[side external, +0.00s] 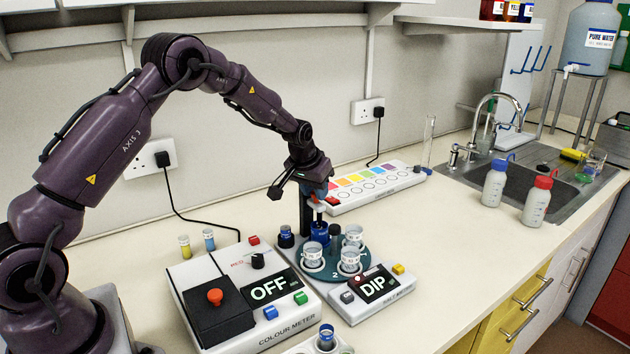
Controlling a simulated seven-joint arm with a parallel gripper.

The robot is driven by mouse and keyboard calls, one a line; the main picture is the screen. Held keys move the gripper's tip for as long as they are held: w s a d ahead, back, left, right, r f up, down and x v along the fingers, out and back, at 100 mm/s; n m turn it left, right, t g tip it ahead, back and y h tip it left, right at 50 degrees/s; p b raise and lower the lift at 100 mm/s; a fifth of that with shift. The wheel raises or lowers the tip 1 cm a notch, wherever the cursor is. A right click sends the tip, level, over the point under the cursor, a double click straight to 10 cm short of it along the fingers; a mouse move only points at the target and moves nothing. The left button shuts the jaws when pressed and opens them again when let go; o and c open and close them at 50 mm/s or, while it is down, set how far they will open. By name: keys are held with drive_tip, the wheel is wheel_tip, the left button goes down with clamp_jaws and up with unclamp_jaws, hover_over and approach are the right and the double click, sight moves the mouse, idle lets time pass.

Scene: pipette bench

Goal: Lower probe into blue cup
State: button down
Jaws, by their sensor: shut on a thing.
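My gripper (316,196) is shut at the upper end of a dark upright post, above the round teal carousel (325,273). The thing in its jaws is small and mostly hidden; a red and pale part (318,205) shows just below the jaws and appears to be the probe. A dark blue cup (320,232) stands at the back of the carousel, below the gripper. The probe's lower tip is too small to tell, so I cannot tell whether it is inside the cup. Several pale clear cups (350,259) stand on the same carousel.
The dip unit (374,290) reads DIP. The colour meter (240,290) reads OFF, left of the carousel. A dark blue-capped jar (286,237) stands close to the carousel's left. A colour strip box (375,184) lies behind. The bench right of the dip unit is clear.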

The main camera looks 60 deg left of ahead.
drive_tip(key=c, duration=1.2)
unclamp_jaws()
drive_tip(key=shift+o, duration=0.2)
drive_tip(key=shift+r, duration=0.1)
drive_tip(key=shift+r, duration=0.25)
drive_tip(key=w+v, duration=0.1)
drive_tip(key=v, duration=1.4)
drive_tip(key=s+d+r+m, duration=0.1)
drive_tip(key=s+d, duration=0.4)
drive_tip(key=s, duration=0.4)
drive_tip(key=s+d+r+m+g+h, duration=0.1)
drive_tip(key=s+d+r, duration=0.1)
drive_tip(key=s+d, duration=0.4)
drive_tip(key=s, duration=0.3)
drive_tip(key=shift+s+r, duration=0.2)
drive_tip(key=shift+s, duration=0.2)
drive_tip(key=shift+d, duration=0.1)
